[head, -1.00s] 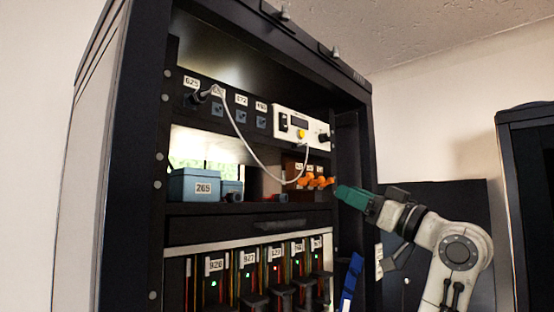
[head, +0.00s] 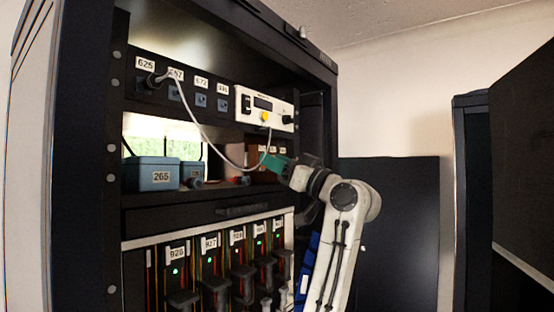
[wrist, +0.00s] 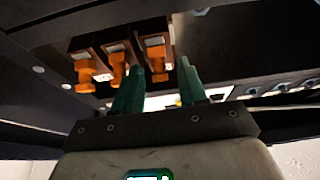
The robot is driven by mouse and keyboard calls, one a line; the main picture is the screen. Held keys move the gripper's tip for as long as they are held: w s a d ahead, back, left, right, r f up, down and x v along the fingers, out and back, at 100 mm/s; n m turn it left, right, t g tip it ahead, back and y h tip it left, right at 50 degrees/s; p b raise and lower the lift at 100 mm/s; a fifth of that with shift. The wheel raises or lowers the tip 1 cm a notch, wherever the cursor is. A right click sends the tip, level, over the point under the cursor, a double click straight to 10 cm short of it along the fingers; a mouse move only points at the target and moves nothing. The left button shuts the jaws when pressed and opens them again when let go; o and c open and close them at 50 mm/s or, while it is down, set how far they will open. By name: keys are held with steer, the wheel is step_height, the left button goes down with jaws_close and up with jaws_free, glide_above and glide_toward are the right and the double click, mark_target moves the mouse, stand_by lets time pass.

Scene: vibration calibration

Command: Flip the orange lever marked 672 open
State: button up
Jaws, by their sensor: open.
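Three orange levers sit in a row on dark brown blocks in the wrist view: a left one (wrist: 85,74), a middle one (wrist: 117,70) and a right one (wrist: 156,58). Their numbers are not readable, so I cannot tell which is 672. My gripper (wrist: 160,66) is open, its two green fingers on either side of the right lever in the picture. I cannot tell whether they touch it. In the head view my gripper (head: 277,164) covers the levers at the right of the rack's middle shelf; only small unreadable labels show above it.
A white instrument box (head: 264,107) and a looping grey cable (head: 205,133) are above my gripper. A blue box marked 265 (head: 152,174) stands left on the shelf. Numbered modules (head: 210,262) fill the rack below. The rack's right frame (head: 318,130) is close to my arm.

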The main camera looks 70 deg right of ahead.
jaws_close()
stand_by(0.4)
steer(key=shift+f, duration=0.1)
steer(key=t+b, duration=0.1)
steer(key=b, duration=0.2)
steer(key=f+t+b, duration=0.1)
steer(key=t+b, duration=0.1)
steer(key=b, duration=0.1)
steer(key=shift+h+b, duration=0.3)
steer(key=shift+h, duration=0.1)
steer(key=shift+r, duration=0.1)
